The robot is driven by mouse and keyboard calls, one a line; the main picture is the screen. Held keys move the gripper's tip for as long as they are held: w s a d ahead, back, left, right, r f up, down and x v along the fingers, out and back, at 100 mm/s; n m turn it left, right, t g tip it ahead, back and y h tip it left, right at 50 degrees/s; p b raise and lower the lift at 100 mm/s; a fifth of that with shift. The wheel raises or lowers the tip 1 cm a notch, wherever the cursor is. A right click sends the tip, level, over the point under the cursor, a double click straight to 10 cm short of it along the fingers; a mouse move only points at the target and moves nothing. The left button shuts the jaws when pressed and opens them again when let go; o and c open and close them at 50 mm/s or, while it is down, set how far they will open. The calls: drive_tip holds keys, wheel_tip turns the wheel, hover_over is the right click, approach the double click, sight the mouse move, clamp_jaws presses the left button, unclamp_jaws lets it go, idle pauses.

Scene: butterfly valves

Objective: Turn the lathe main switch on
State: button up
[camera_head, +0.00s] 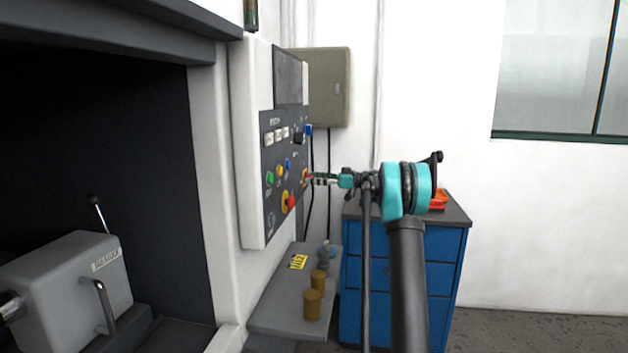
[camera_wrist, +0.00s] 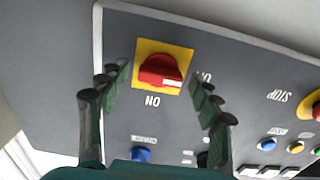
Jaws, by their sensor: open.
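The lathe main switch is a red rotary knob on a yellow square plate, seen in the wrist view (camera_wrist: 161,70). An "ON" label, upside down in this view, stands below the plate, and another label is partly hidden beside it. My gripper (camera_wrist: 160,95) is open, with one finger on each side of the switch and a gap to the knob on both sides. In the head view, my gripper (camera_head: 318,179) points left at the right edge of the control panel (camera_head: 270,215), where the switch is mostly hidden behind the fingertips.
Other buttons sit near the switch, including a blue one (camera_wrist: 141,154) and a red stop button (camera_head: 291,202). A grey shelf (camera_head: 268,312) with brown cylinders (camera_head: 312,305) lies below the panel. A blue drawer cabinet (camera_head: 440,265) stands behind my arm.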

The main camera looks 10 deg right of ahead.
drive_tip(key=shift+a, duration=0.1)
drive_tip(key=c, duration=1.2)
drive_tip(key=shift+o, duration=0.2)
drive_tip(key=shift+m, duration=8.9)
